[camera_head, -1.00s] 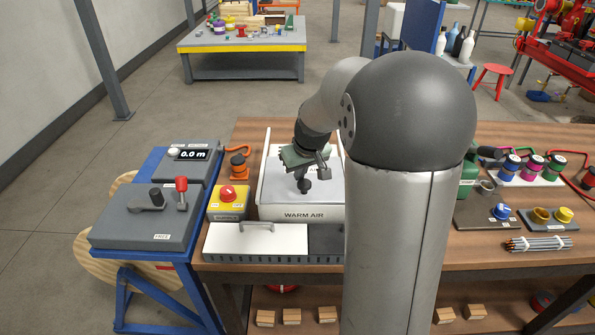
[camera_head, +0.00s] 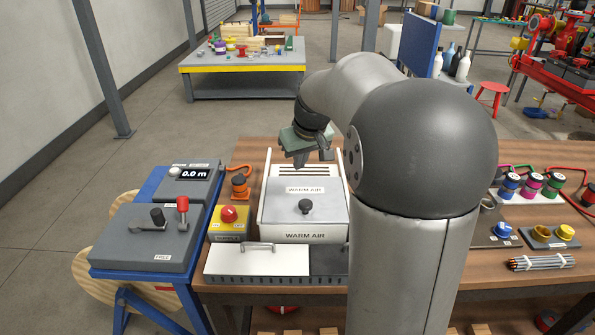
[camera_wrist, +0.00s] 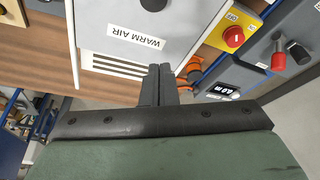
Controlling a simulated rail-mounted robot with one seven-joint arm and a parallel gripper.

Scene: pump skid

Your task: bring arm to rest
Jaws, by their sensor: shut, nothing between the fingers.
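My gripper (camera_head: 312,157) hangs above the back part of the white WARM AIR box (camera_head: 329,238) on the wooden bench, clear of it. In the wrist view its two dark fingers (camera_wrist: 159,85) are together with nothing between them. The box has a grey lid with a black knob (camera_head: 305,206), and the knob stands free of my gripper. My arm bends from the column up and over to the left, hiding the bench behind it.
Left of the box are an orange-capped part (camera_head: 240,187), a yellow box with a red button (camera_head: 229,215) and a grey control panel (camera_head: 150,237). Coloured pots (camera_head: 530,186) stand at right. A far table (camera_head: 243,69) holds small items. The air above the bench's left is open.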

